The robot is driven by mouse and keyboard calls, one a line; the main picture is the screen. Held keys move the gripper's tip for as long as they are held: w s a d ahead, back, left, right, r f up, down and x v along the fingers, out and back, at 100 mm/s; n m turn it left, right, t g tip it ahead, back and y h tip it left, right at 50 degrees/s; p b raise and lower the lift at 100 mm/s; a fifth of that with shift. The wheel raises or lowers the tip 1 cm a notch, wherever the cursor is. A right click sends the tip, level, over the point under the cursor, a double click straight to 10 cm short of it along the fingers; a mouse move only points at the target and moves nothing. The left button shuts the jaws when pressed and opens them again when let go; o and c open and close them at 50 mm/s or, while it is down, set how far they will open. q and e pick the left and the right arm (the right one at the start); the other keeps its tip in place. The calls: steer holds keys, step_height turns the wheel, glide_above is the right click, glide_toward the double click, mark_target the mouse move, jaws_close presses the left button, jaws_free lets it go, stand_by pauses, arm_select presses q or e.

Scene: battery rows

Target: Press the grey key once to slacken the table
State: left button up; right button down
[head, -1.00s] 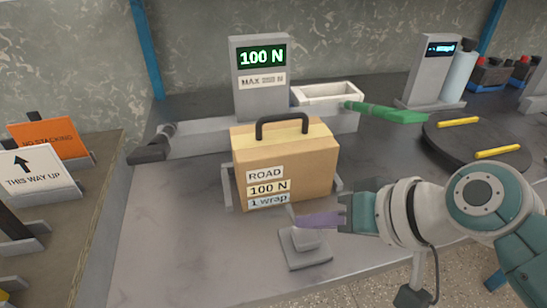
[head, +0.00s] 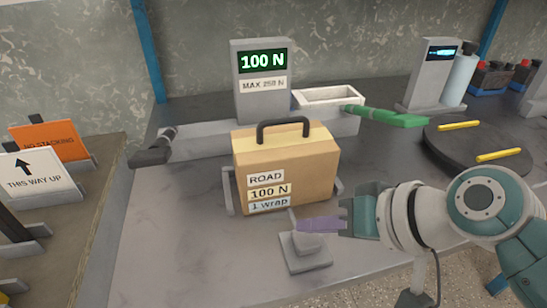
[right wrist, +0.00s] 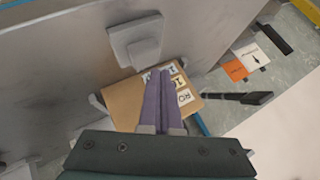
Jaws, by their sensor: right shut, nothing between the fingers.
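The grey key (head: 304,262) is a block on a square plate on the grey table (head: 160,250), in front of the carton. My right gripper (head: 298,225), with purple fingers, is shut and empty. Its tips are just over the key's near top in the head view; I cannot tell whether they touch. In the right wrist view the shut fingers (right wrist: 161,75) point beside the key (right wrist: 136,42). The carton (head: 310,165), labelled ROAD, 100 N, 1 wrap, stands behind the key. The display (head: 262,62) reads 100 N. My left gripper is out of view.
A dark turntable (head: 440,140) with yellow bars is at the right. Signs (head: 38,178) stand on the left bench. The table left of the key is clear.

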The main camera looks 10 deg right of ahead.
steer(key=shift+f, duration=0.1)
stand_by(0.7)
steer(key=shift+f, duration=0.35)
steer(key=shift+f+b, duration=0.55)
steer(key=shift+b, duration=0.1)
stand_by(0.5)
steer(key=shift+f, duration=0.4)
steer(key=shift+r, duration=0.1)
stand_by(0.5)
steer(key=shift+r+p, duration=1.2)
steer(key=shift+r, duration=0.1)
